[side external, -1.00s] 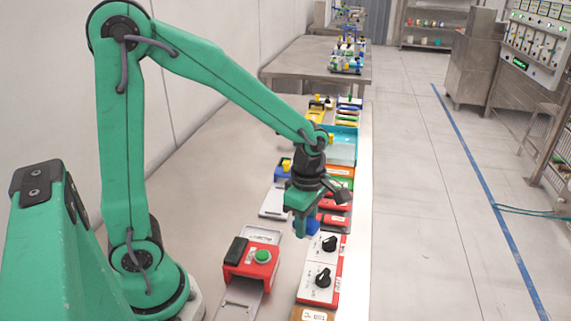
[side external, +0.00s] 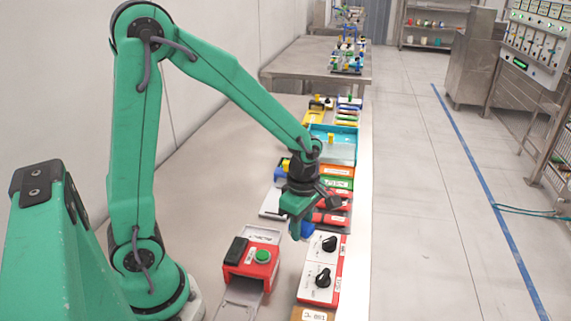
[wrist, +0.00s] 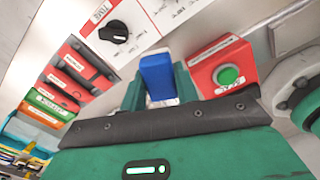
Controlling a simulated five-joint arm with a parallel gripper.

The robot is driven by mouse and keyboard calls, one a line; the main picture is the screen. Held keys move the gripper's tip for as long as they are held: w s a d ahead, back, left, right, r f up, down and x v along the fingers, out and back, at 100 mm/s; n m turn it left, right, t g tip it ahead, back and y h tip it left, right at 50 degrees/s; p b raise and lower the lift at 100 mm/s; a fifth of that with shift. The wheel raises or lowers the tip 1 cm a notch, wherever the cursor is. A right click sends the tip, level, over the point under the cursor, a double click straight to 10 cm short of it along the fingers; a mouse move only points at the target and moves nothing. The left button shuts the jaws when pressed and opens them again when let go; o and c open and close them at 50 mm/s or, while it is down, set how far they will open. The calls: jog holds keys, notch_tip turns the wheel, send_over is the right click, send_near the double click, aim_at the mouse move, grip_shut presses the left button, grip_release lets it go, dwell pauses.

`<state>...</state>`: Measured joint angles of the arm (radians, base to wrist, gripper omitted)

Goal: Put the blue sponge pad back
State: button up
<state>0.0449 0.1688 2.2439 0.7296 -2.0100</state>
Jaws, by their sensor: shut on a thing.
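The blue sponge pad (wrist: 157,75) is held between the two green fingers of my gripper (wrist: 158,92) in the wrist view. The gripper is shut on it, and the pad's upper part stands clear above the fingers. In the side external view the pad (side external: 307,229) shows as a small blue patch below my gripper (side external: 299,224), partly hidden by the fingers. The pad is above the bench, just behind the white panel with two black knobs (side external: 321,261). I cannot tell how high it is.
A red box with a green button (side external: 255,263) stands left of the knob panel. Red modules (side external: 332,203), an orange one (side external: 338,170) and a teal tray (side external: 346,131) line the bench beyond. The bench's left part (side external: 215,180) is clear.

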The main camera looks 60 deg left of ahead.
jog(key=w+a+f, duration=0.1)
jog(key=a, duration=0.1)
jog(key=a+f, duration=0.1)
jog(key=a, duration=0.1)
jog(key=w+a+f, duration=0.1)
jog(key=a, duration=0.1)
jog(key=shift+w+f, duration=0.35)
jog(key=shift+f, duration=0.05)
jog(key=shift+f, duration=0.1)
jog(key=shift+d+f, duration=0.1)
jog(key=shift+f, duration=1.8)
jog(key=shift+f, duration=0.2)
jog(key=o, duration=0.9)
jog(key=shift+r, duration=0.1)
